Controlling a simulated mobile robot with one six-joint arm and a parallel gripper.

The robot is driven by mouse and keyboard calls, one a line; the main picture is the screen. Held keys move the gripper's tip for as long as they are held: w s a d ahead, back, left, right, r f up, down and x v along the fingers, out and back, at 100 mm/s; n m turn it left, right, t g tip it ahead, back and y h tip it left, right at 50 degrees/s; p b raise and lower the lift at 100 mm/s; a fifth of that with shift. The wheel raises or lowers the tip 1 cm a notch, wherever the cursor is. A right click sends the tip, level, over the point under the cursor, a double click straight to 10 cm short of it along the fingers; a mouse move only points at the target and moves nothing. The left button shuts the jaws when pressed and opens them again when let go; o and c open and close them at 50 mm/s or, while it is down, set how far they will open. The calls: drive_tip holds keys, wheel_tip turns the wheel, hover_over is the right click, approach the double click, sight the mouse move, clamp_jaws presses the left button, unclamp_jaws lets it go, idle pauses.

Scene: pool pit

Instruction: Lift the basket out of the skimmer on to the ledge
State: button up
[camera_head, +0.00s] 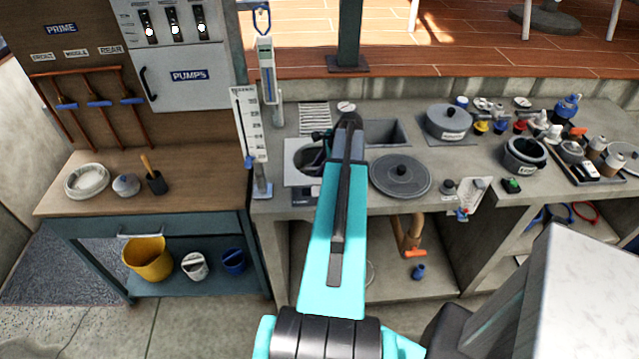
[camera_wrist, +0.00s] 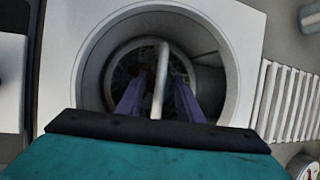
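The skimmer (camera_head: 296,160) is a round well in a pale square plate on the grey counter, partly hidden by my arm in the head view. In the wrist view the skimmer (camera_wrist: 88,75) opens below me. The basket sits down inside it, dark within, with a pale upright handle (camera_wrist: 161,72) across its middle. My gripper (camera_wrist: 160,105) reaches into the well with its two fingers apart, one on each side of the handle. I see gaps between fingers and handle; the fingertips' depth is hard to judge. In the head view my arm covers the basket.
A round grey lid (camera_head: 400,178) lies right of the skimmer. A square recess (camera_head: 386,131) is behind it. A slatted grille (camera_head: 314,118) lies at the back. A thermometer post (camera_head: 267,75) and gauge board (camera_head: 248,130) stand at left. A lidded pot (camera_head: 449,122) stands farther right.

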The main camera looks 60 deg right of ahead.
idle(0.3)
clamp_jaws()
drive_tip(key=shift+r, duration=0.15)
wheel_tip(320, 180, up, 18)
drive_tip(key=b, duration=0.4)
drive_tip(key=shift+b, duration=0.35)
idle(0.5)
idle(0.5)
drive_tip(key=shift+r+p, duration=1.05)
drive_tip(key=shift+r, duration=0.05)
